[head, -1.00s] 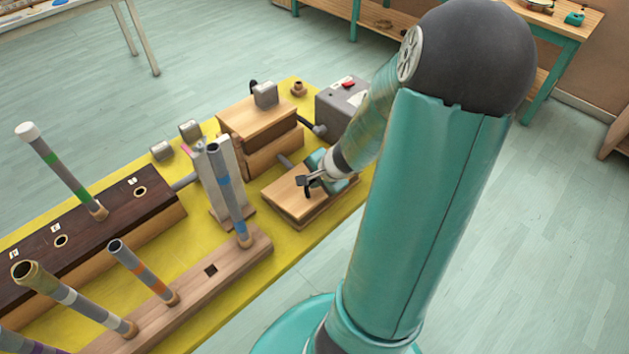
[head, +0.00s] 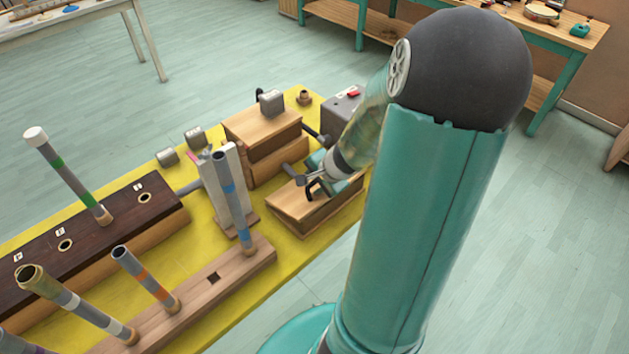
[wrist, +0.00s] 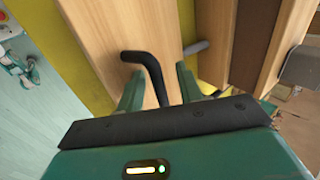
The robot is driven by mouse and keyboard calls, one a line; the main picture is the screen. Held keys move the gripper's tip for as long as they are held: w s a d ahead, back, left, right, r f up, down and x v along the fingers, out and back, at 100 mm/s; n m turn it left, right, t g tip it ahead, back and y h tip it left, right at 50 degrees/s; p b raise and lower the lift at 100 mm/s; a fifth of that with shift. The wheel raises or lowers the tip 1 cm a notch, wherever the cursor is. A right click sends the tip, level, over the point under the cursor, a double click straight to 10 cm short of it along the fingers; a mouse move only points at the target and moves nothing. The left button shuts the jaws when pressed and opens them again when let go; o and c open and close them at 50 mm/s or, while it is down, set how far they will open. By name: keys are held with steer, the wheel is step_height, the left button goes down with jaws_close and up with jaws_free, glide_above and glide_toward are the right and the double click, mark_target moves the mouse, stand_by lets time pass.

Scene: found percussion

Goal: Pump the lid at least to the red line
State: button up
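The pump's pale wooden lid (head: 287,208) is at the front right of the yellow table, with its front edge raised and a brown side showing below it. A black bent handle (wrist: 153,72) stands up from the lid. My gripper (head: 309,186) is over the lid at this handle. In the wrist view, my gripper (wrist: 160,80) has its two green fingers apart, one on each side of the handle, with gaps showing.
A second wooden box (head: 262,122) with a grey metal weight (head: 271,102) stands just behind. A grey upright (head: 228,180) and several tubes, including one with a blue band (head: 225,172), stand left. A grey box with a red switch (head: 353,94) is behind my forearm.

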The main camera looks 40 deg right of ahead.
steer(key=shift+s, duration=0.1)
steer(key=v, duration=1.3)
steer(key=shift+s+r, duration=0.15)
steer(key=shift+r, duration=0.2)
stand_by(0.8)
